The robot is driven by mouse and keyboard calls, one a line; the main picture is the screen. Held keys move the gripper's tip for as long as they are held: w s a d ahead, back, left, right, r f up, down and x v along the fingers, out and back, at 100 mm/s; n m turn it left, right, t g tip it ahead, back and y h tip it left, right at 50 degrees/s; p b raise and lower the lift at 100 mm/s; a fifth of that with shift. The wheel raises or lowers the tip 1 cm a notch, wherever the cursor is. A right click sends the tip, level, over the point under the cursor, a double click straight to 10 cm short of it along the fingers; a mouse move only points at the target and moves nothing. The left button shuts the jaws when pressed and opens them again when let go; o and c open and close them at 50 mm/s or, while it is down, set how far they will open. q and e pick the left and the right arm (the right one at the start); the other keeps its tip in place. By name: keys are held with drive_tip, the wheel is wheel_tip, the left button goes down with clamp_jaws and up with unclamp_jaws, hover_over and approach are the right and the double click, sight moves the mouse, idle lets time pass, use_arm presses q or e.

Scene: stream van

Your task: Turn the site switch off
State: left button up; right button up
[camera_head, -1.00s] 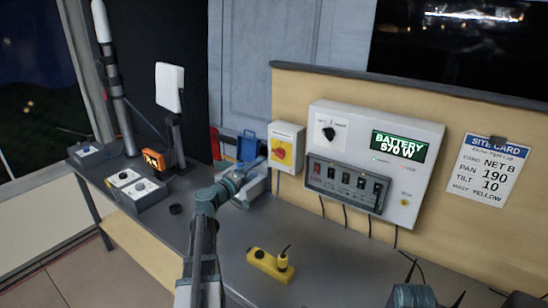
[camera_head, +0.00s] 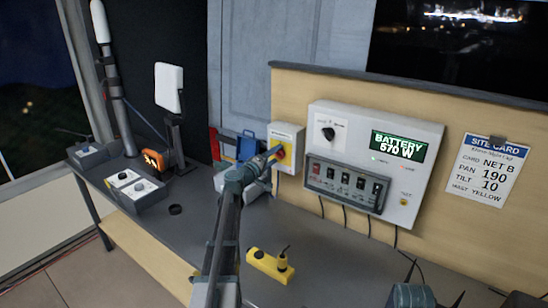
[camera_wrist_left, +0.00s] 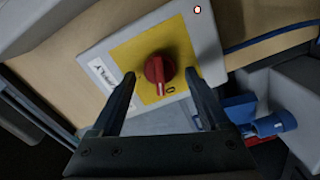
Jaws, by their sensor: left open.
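The site switch, a grey box with a yellow plate (camera_wrist_left: 128,50) and a red rotary knob (camera_wrist_left: 158,70), is mounted on the wooden panel. Its box also shows in the head view (camera_head: 287,133), with the knob partly hidden by my gripper. The knob's white mark points towards the lower edge of the plate in the left wrist view, beside a black 0. My left gripper (camera_wrist_left: 161,82) is open, one finger on each side of the knob. Whether the fingers touch the knob, I cannot tell.
A white control box (camera_head: 427,130) with a lit battery display hangs right of the switch. A blue connector (camera_wrist_left: 275,123) lies near the switch. A yellow socket block (camera_head: 268,264) stands on the grey bench (camera_head: 330,250). A site card (camera_head: 488,172) hangs at the right.

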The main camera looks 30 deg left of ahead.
use_arm(q)
clamp_jaws()
drive_tip(key=shift+n, duration=2.2)
unclamp_jaws()
drive_tip(key=shift+f, duration=0.1)
drive_tip(key=s+a, duration=0.1)
drive_tip(key=s, duration=1.2)
drive_tip(key=shift+s, duration=0.4)
